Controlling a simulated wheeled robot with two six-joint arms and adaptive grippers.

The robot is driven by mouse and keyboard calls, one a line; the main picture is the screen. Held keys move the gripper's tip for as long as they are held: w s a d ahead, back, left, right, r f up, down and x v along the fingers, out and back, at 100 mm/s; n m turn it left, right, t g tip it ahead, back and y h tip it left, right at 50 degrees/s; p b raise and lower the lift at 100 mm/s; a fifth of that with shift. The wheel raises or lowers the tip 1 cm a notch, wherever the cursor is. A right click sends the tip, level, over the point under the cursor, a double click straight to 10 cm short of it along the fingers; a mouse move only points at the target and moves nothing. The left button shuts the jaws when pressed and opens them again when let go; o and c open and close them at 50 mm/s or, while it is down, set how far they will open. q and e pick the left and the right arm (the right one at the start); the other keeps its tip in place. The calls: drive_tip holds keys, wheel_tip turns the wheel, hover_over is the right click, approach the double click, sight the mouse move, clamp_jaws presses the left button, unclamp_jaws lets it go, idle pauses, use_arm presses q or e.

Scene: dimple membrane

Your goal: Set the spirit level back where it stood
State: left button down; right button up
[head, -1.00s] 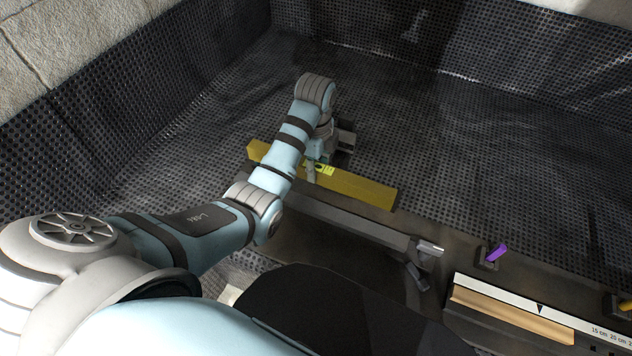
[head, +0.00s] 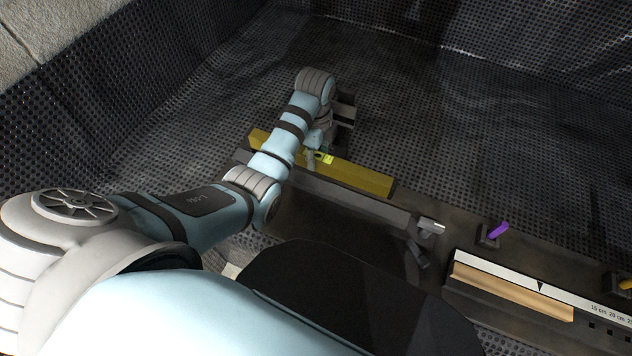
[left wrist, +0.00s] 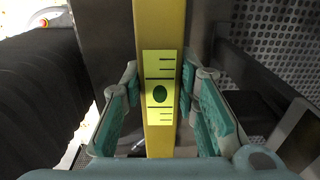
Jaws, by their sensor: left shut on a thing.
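The spirit level is a long yellow bar (head: 365,180) with a bright label and dark oval. It lies slantwise behind the grey rail in the head view. My left gripper (head: 316,150) is shut on it near its middle, partly hidden by my own wrist. In the left wrist view, the level (left wrist: 159,30) runs up the picture between the teal finger pads of my left gripper (left wrist: 162,105). Whether the level touches what is below it, I cannot tell. My right gripper is not in view.
A dark ledge with a grey rail (head: 350,197) runs in front of the level. To the right are a purple piece (head: 499,231) in a small holder and a white scale strip (head: 545,287) above a wooden bar (head: 510,292). Dimpled black membrane (head: 450,110) covers the clear area behind.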

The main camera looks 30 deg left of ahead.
sight(318, 157)
use_arm(q)
wheel_tip(318, 157, down, 9)
drive_tip(key=shift+r+b, duration=0.2)
drive_tip(key=shift+b, duration=0.55)
drive_tip(key=shift+f, duration=0.1)
drive_tip(key=c, duration=1.2)
unclamp_jaws()
drive_tip(key=shift+c, duration=0.2)
drive_tip(key=shift+f, duration=0.1)
drive_tip(key=shift+f+b, duration=0.1)
drive_tip(key=shift+b, duration=0.35)
drive_tip(key=r+p, duration=0.1)
drive_tip(key=r, duration=0.3)
drive_tip(key=r+p, duration=0.2)
drive_tip(key=r, duration=0.3)
drive_tip(key=r+p, duration=0.1)
drive_tip(key=r, duration=0.4)
drive_tip(key=shift+s+d+p, duration=0.15)
drive_tip(key=shift+d+p, duration=0.2)
drive_tip(key=shift+d, duration=0.05)
drive_tip(key=shift+r, duration=0.4)
